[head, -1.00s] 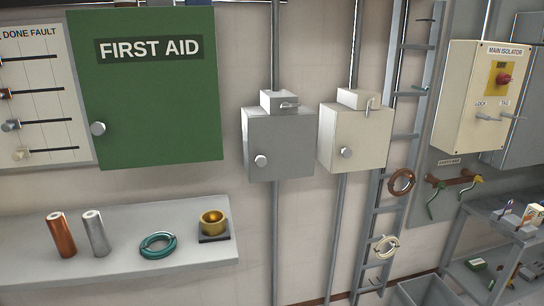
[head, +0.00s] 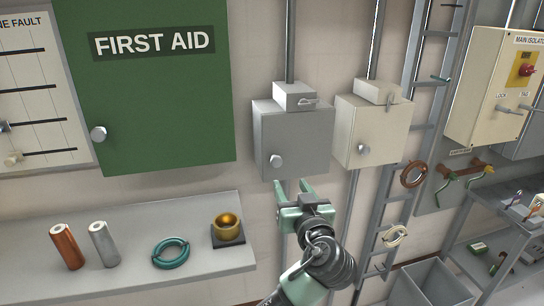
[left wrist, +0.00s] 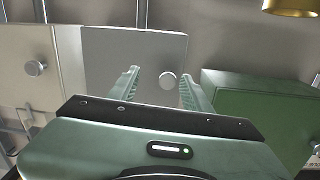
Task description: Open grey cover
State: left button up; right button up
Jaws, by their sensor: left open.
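The grey cover (head: 306,148) is the front of a grey wall box, and it looks closed. It has a round silver knob (head: 276,160) at its lower left. In the left wrist view the grey cover (left wrist: 120,60) shows with its knob (left wrist: 168,81) between the two finger lines. My left gripper (head: 293,186) is open and empty just below the box, its fingers pointing up at it. It also shows in the left wrist view (left wrist: 158,84). I cannot tell how far the fingertips are from the knob. My right gripper is not in view.
A cream box (head: 370,135) hangs close on the right. A green first aid cabinet (head: 150,100) is on the left. Below it, a shelf (head: 130,262) bears two cylinders, a teal ring (head: 171,253) and a brass cup (head: 228,228). A ladder (head: 398,190) stands farther right.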

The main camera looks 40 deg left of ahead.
aim_at(277, 163)
pick_arm(q)
jog(key=shift+n+y, duration=0.5)
jog(key=shift+n, duration=0.2)
jog(key=w+a+r+p, duration=0.1)
jog(key=a, duration=0.1)
jog(key=w+a+r+p, duration=0.2)
jog(key=a, duration=0.1)
jog(key=shift+a+r, duration=0.1)
jog(key=shift+a, duration=0.2)
jog(key=shift+w+a, duration=0.35)
jog(key=shift+a, duration=0.1)
grip_shut()
jog(key=shift+f, duration=0.2)
